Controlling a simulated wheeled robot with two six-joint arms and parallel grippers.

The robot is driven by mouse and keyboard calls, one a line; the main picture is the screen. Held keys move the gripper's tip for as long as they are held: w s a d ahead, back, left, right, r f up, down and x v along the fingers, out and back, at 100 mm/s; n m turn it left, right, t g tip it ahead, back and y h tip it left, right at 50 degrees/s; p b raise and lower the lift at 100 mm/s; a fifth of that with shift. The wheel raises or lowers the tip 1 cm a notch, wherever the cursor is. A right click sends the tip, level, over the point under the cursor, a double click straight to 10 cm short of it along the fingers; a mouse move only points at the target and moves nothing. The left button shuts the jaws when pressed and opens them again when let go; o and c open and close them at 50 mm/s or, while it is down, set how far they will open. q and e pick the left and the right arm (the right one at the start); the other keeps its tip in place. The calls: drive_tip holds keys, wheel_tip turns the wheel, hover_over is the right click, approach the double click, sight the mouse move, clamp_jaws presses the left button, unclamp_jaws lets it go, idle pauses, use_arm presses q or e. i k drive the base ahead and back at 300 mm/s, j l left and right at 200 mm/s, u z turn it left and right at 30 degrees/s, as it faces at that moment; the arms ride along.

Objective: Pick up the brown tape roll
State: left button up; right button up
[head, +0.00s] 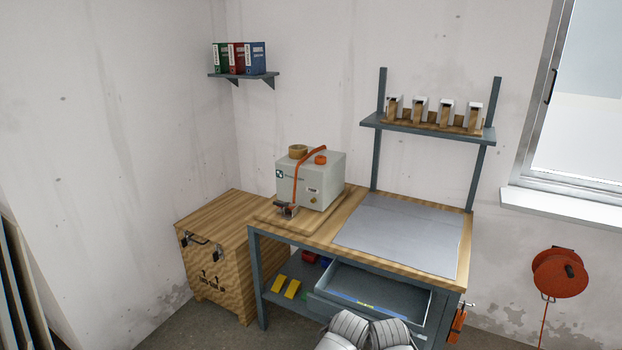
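The brown tape roll (298,152) lies flat on top of the white box-shaped machine (305,182), near its back left edge. The machine stands on the left part of the wooden workbench. An orange strap runs over the machine beside the roll, and a small orange object (320,160) sits on top to the right of it. Neither of my grippers can be made out. Only pale rounded parts, probably of my own arms, show at the bottom edge, well apart from the roll.
The workbench (350,213) has a bare grey metal sheet (400,235) on its right part and an open drawer (375,290) at its front. A wooden crate (215,250) stands to the left. A shelf (425,127) with several holders rises behind the bench.

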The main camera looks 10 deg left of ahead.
sight(297, 152)
drive_tip(key=i+j, duration=0.55)
drive_tip(key=i, duration=0.2)
drive_tip(key=i+j+z, duration=0.1)
drive_tip(key=i+j, duration=0.5)
drive_tip(key=i, duration=0.15)
